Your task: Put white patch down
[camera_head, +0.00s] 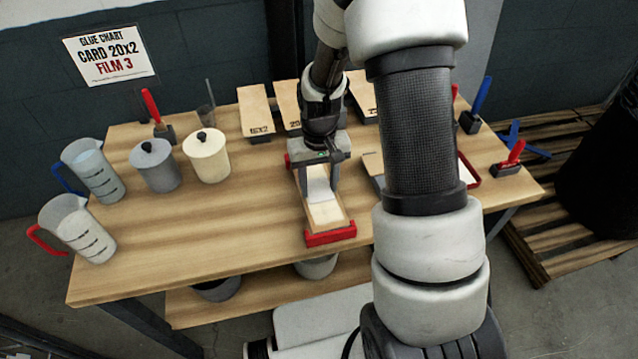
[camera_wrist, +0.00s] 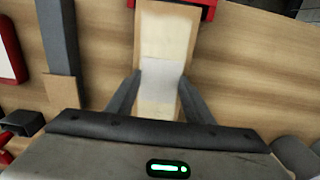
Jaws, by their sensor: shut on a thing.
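A white patch (camera_head: 318,183) is between the fingers of my gripper (camera_head: 320,192), which is shut on it. In the wrist view the patch (camera_wrist: 162,76) spans the gap between the two dark fingertips (camera_wrist: 160,80). Below it lies a long wooden piece with a pale cream surface (camera_wrist: 168,34), running between red end pieces; the near red end (camera_head: 330,236) shows in the head view. The patch lines up with this piece and overlaps its middle. I cannot tell whether the patch touches it or hangs just above. The part under my gripper is hidden.
Left on the table (camera_head: 190,243) are two measuring jugs (camera_head: 94,170), a grey lidded pot (camera_head: 155,165) and a cream one (camera_head: 206,156). Labelled boards (camera_head: 255,111) stand behind. Red- and blue-handled tools (camera_head: 509,160) are right. A sign (camera_head: 108,55) reads "CARD 20x2, FILM 3". The front left is clear.

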